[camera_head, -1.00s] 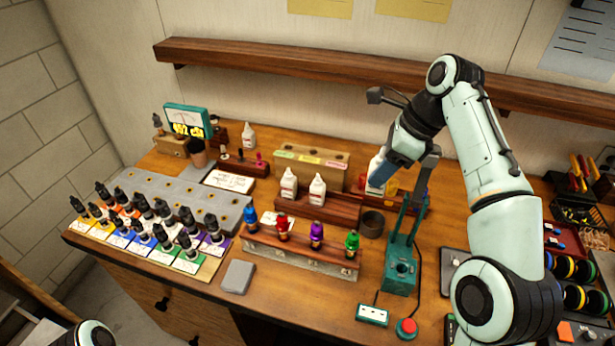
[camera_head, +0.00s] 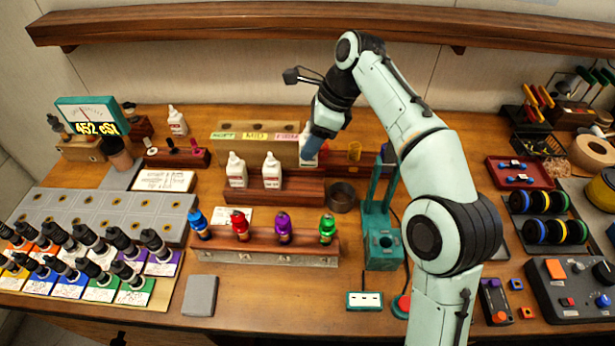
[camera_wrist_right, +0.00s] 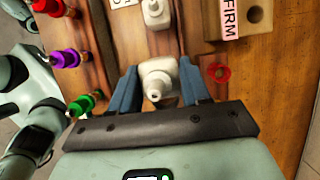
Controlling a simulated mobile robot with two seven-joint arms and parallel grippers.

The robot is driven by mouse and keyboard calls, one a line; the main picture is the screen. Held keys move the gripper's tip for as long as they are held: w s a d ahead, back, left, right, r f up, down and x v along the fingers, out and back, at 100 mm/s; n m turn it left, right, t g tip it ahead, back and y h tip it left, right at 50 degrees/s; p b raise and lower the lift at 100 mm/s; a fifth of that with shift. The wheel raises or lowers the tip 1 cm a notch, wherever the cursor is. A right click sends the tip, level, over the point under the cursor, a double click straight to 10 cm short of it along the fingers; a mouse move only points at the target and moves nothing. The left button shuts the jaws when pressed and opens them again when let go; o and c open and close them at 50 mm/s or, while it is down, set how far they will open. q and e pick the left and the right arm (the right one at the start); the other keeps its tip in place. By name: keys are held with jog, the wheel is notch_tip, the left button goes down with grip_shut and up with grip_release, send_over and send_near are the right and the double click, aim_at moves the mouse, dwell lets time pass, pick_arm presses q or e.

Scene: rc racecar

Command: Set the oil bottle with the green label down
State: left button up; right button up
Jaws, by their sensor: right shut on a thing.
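My right gripper (camera_head: 318,140) is shut on a white oil bottle (camera_head: 308,157); in the right wrist view its fingers (camera_wrist_right: 160,88) flank the bottle (camera_wrist_right: 158,72), whose nozzle faces the camera. The label of this bottle is hidden, so its colour does not show. It is near the right end of a long wooden rack (camera_head: 290,190), beside the "FIRM" end of a labelled wooden block (camera_head: 250,152). I cannot tell whether its base touches anything. My left gripper is out of view.
A dark round cup (camera_head: 342,197) and a teal stand (camera_head: 382,240) are in front. Another white bottle (camera_head: 177,121) stands at the back left.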

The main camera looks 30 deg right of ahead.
notch_tip(320, 180, down, 4)
jog(key=shift+w+r+b, duration=0.1)
jog(key=shift+b, duration=0.4)
jog(key=shift+f+b, duration=0.8)
jog(key=shift+f, duration=1.7)
jog(key=shift+f, duration=0.15)
jog(key=o, duration=1.1)
jog(key=shift+c, duration=0.2)
jog(key=p+v, duration=0.4)
jog(key=v, duration=0.8)
